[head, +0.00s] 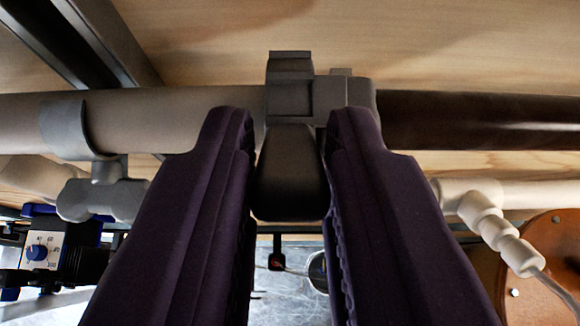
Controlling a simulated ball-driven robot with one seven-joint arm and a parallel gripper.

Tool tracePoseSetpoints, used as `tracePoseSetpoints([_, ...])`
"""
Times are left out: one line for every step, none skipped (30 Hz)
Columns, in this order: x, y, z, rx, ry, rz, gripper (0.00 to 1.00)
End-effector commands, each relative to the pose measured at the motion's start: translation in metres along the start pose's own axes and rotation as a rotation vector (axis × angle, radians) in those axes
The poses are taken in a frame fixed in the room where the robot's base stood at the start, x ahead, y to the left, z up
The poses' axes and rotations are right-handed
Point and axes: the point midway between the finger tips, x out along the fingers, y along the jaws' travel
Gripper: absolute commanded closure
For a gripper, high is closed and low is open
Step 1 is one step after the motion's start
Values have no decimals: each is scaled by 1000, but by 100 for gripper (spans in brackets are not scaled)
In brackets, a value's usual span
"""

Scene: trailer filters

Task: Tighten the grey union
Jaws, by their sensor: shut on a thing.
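The grey union (318,98) is a blocky collar on a horizontal pipe, just ahead of my fingertips. A light grey pipe (180,118) enters it from the left and a dark brown pipe (470,120) from the right. A dark grey tapered tab (291,175) extends from the union toward me. My gripper (290,125) has two dark purple fingers, one on each side of this tab, and is shut on it. The fingers hide parts of the pipe and the union's lower edge. I cannot tell how tight the union is.
A grey clamp fitting (66,130) sits on the pipe at left. A black and blue device with a knob (38,252) is below it. White piping (485,215) and a brown round part (545,255) are at lower right. A plywood wall (430,45) lies behind.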

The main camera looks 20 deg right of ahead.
Motion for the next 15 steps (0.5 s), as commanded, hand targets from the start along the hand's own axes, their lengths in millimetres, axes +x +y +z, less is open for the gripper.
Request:
tracePoseSetpoints([2, 0, 3, 0, -9, 1, 100])
tracePoseSetpoints([2, 0, 3, 0, -9, 1, 100])
tracePoseSetpoints([2, 0, 3, 0, -9, 1, 68])
tracePoseSetpoints([2, 0, 3, 0, -8, 1, 61])
tracePoseSetpoints([2, 0, 3, 0, -8, 1, 55])
tracePoseSetpoints([1, 0, 2, 0, -7, 1, 55])
tracePoseSetpoints([1, 0, 2, 0, -6, 0, 55])
tracePoseSetpoints([1, 0, 2, 0, -6, 0, 55])
tracePoseSetpoints([1, 0, 2, 0, -5, 0, 55])
tracePoseSetpoints([1, 0, 2, 0, -5, 0, 55])
tracePoseSetpoints([1, 0, 2, 0, -4, 0, 55])
tracePoseSetpoints([1, 0, 2, 0, -4, 0, 55])
tracePoseSetpoints([0, 0, 1, 0, -3, 0, 55])
tracePoseSetpoints([-1, 0, 1, 0, -3, 0, 55])
tracePoseSetpoints([-4, 0, 1, 0, -2, 0, 55])
